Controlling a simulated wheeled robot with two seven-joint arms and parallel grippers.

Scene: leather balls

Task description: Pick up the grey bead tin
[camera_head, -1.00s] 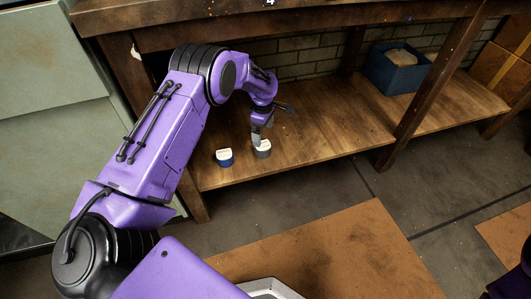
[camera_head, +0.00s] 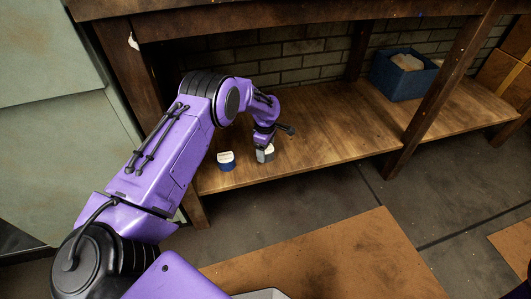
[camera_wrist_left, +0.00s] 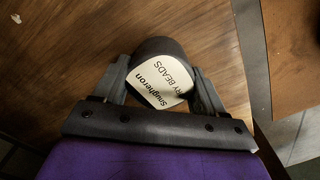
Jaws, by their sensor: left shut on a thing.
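The grey bead tin (camera_head: 265,155) is on or just above the lower wooden shelf, near its front edge; I cannot tell if it touches the wood. My right gripper is not in view.
A blue tin with a white top (camera_head: 226,161) stands just left of the grey one. A blue bin (camera_head: 400,80) sits farther right on the shelf (camera_head: 330,135). The table's top overhangs the shelf, and a wooden leg (camera_head: 430,115) stands to the right.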

